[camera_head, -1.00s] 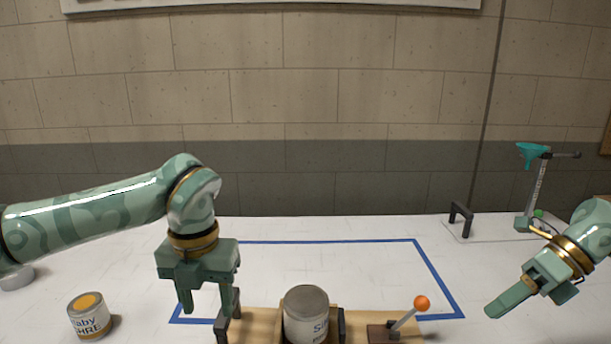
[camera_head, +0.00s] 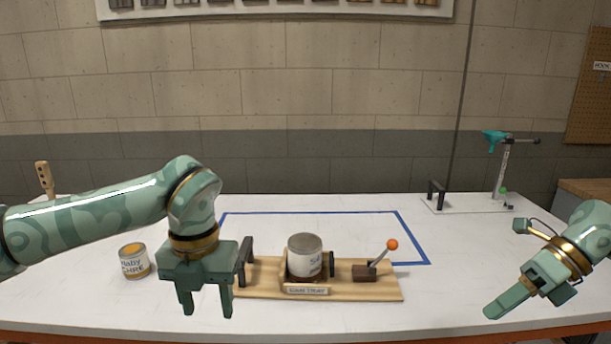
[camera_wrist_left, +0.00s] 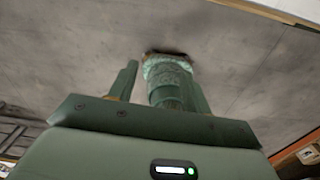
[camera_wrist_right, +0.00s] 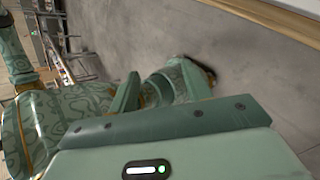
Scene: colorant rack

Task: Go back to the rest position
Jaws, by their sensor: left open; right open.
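My left gripper (camera_head: 207,304) is open and empty, pointing down in front of the table's near side, left of the wooden stand. Its two fingers also show apart in the left wrist view (camera_wrist_left: 160,90). My right gripper (camera_head: 515,300) is at the right of the head view, seen from the side. Its fingers show apart and empty in the right wrist view (camera_wrist_right: 160,92). Neither gripper touches anything. The task names no object.
A wooden stand (camera_head: 340,290) on the white table (camera_head: 445,230) holds a grey-lidded can (camera_head: 305,262) and an orange-knobbed lever (camera_head: 391,244). A labelled can (camera_head: 134,261) stands left. A teal funnel stand (camera_head: 501,165) is back right.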

